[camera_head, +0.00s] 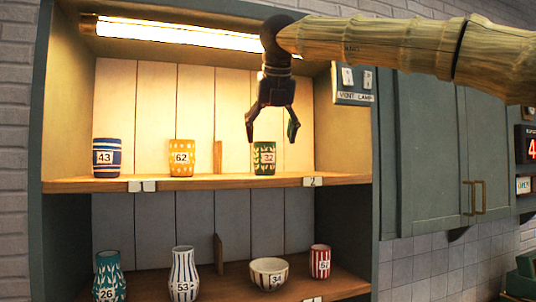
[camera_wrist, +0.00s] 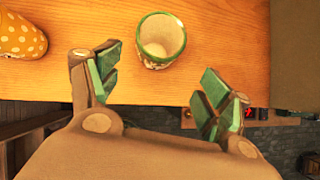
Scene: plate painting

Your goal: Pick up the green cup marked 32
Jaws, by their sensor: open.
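The green cup marked 32 (camera_head: 264,158) has a green and white pattern and stands upright on the upper shelf, at the right. In the wrist view I look down into its open mouth, and the green-rimmed cup (camera_wrist: 161,41) stands ahead of the fingers, between their lines. My gripper (camera_head: 271,124) points down just above the cup in the head view. Its fingers are spread, with green pads showing in the wrist view (camera_wrist: 158,83), and nothing is between them. The gripper is apart from the cup.
A yellow cup marked 62 (camera_head: 181,158) and a blue striped cup marked 43 (camera_head: 106,158) stand to the left on the upper shelf (camera_head: 215,182). A low divider (camera_head: 218,157) stands between 62 and 32. The lower shelf (camera_head: 335,284) holds several vessels. A lit lamp (camera_head: 180,34) hangs above.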

